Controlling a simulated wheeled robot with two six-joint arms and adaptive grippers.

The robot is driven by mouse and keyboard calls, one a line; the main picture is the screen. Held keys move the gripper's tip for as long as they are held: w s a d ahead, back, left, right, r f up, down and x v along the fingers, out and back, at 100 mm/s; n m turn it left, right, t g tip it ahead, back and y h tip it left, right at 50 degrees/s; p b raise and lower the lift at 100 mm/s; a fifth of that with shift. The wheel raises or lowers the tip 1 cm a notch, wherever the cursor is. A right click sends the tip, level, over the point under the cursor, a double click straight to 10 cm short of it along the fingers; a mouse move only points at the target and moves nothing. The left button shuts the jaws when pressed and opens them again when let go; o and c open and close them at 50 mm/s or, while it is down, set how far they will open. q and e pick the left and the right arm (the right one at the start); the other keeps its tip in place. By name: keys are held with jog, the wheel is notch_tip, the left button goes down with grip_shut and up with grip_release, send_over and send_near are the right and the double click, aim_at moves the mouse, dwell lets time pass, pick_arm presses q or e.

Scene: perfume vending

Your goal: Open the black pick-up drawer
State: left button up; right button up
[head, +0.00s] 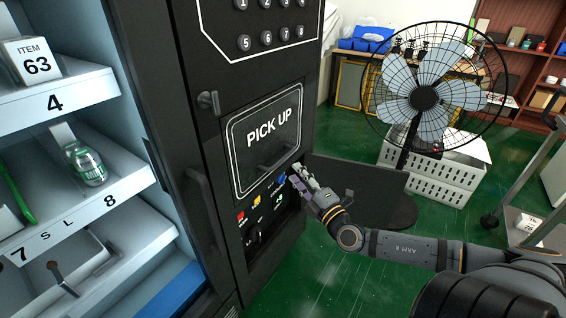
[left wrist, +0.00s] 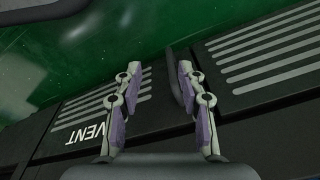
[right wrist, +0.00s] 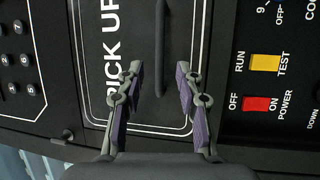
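The black pick-up drawer (head: 247,150) is a panel lettered PICK UP within a white outline on the dark machine; it looks closed. In the right wrist view, its black bar handle (right wrist: 161,45) lies between the spread fingers of my right gripper (right wrist: 159,68), with no clear contact; the depth gap cannot be told. In the head view, the right gripper (head: 303,182) is at the lower right of the panel, near the switches. My left gripper (left wrist: 160,67) is open over a dark panel lettered VENT, with a dark bar close to its right finger. It is outside the head view.
Red (right wrist: 257,103) and yellow (right wrist: 265,62) switches sit beside the drawer. A number keypad (head: 270,22) is above it. A dark panel (head: 365,185) stands out behind my right gripper. A standing fan (head: 424,97) and white crate (head: 440,170) are further back. Green floor is open beyond.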

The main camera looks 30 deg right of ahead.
aim_at(284, 160)
jog(key=w, duration=0.2)
jog(key=w+b, duration=0.1)
jog(key=w, duration=0.1)
jog(key=shift+w+d+r, duration=0.1)
jog(key=shift+d+r, duration=0.05)
jog(key=shift+r, duration=0.25)
jog(key=w, duration=0.3)
jog(key=shift+w+r+p, duration=0.2)
jog(key=shift+r+p, duration=0.1)
jog(key=shift+r, duration=0.05)
pick_arm(q)
jog(key=shift+w+d+r, duration=0.15)
jog(key=shift+r, duration=0.4)
jog(key=shift+w+d+r, duration=0.15)
jog(key=shift+r, duration=0.4)
pick_arm(e)
jog(key=shift+w, duration=0.45)
grip_shut()
jog(key=shift+f, duration=0.1)
